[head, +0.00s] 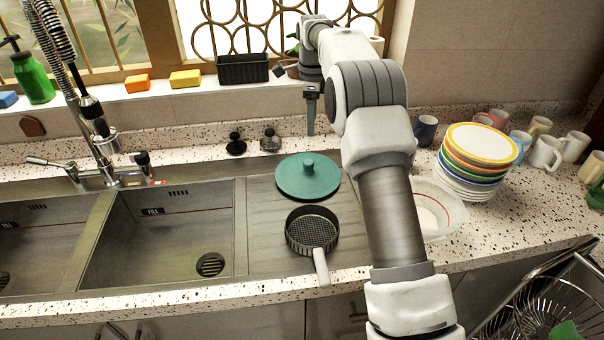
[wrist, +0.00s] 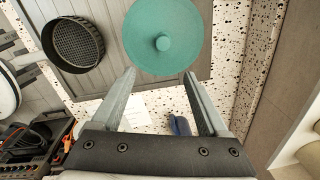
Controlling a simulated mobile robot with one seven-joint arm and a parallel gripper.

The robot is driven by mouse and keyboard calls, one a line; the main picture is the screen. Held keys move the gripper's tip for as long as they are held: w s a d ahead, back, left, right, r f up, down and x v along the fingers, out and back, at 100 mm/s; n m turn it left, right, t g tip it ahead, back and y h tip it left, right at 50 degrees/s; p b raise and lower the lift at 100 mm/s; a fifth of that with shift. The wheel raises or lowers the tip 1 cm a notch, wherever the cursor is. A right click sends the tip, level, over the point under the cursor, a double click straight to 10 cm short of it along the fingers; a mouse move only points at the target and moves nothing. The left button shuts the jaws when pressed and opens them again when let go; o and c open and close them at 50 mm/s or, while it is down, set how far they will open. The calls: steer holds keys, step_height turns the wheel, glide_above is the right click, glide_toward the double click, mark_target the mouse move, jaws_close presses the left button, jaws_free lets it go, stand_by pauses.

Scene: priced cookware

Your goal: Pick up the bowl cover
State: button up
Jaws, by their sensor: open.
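The bowl cover (head: 308,177) is a round teal lid with a knob at its centre. It lies flat on the ridged drainboard to the right of the sink. It also shows in the wrist view (wrist: 164,36), at the top middle, just beyond my fingertips. My gripper (head: 311,131) is above and behind the cover in the head view. In the wrist view its two fingers (wrist: 160,73) are apart with nothing between them. The cover's knob is clear of the fingers.
A dark round strainer pan (head: 312,229) with a light handle sits just in front of the cover. A plate stack (head: 478,160) and several mugs stand to the right. A white bowl (head: 437,208) is partly behind my arm. The tap (head: 93,170) and sink basins are left.

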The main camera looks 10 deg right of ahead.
glide_toward(309, 161)
steer(key=f, duration=0.5)
steer(key=shift+s+d, duration=0.3)
steer(key=shift+s, duration=0.1)
steer(key=shift+w+a+f, duration=0.1)
steer(key=shift+w+f, duration=0.1)
steer(key=shift+f, duration=0.75)
steer(key=shift+w+a+f, duration=0.1)
steer(key=shift+w+f, duration=0.1)
steer(key=shift+f, duration=0.7)
steer(key=shift+w+f, duration=0.2)
steer(key=shift+f, duration=0.75)
jaws_close()
